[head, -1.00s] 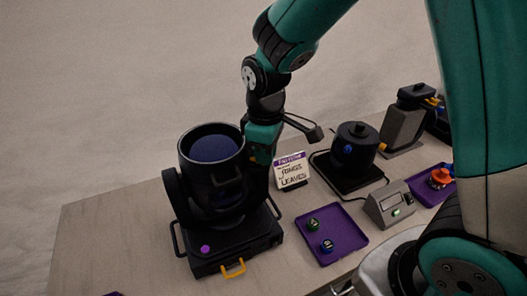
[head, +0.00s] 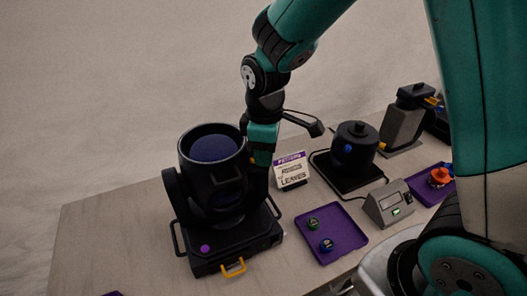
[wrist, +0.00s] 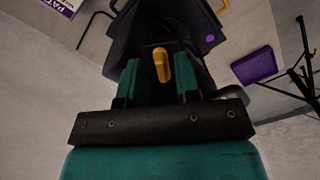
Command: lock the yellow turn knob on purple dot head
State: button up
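The purple dot head is a black moving-head light (head: 215,185) at the left of the table, with a purple dot (head: 205,248) on its base. The dot also shows in the wrist view (wrist: 210,38). The yellow turn knob (wrist: 162,66) is on the head's side, upright in the wrist view. My gripper (wrist: 159,74) is open, one teal finger on each side of the knob, with gaps visible; I cannot tell if the tips reach its depth. In the head view my gripper (head: 262,150) is at the head's right side, fingertips mostly hidden.
A sign (head: 291,171) stands close right of my gripper. A purple tray (head: 332,236) with two round pieces, a black device (head: 354,150) and a grey box (head: 389,205) are further right. A yellow handle (head: 233,268) is on the base front.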

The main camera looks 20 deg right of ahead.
dwell(0.3)
notch_tip(320, 180, up, 17)
jog(key=b, duration=0.2)
jog(key=shift+r, duration=0.15)
jog(key=shift+s, duration=0.15)
dwell(0.3)
jog(key=s+a+f+m+y, duration=0.2)
jog(key=s+f, duration=0.2)
jog(key=s, duration=0.5)
jog(key=s+a+f+m+y+b, duration=0.1)
jog(key=s+a+f+m+y, duration=0.1)
jog(key=s, duration=0.6)
notch_tip(320, 180, down, 2)
jog(key=shift+s+a+f, duration=0.2)
jog(key=shift+s+a, duration=0.2)
jog(key=shift+a, duration=0.25)
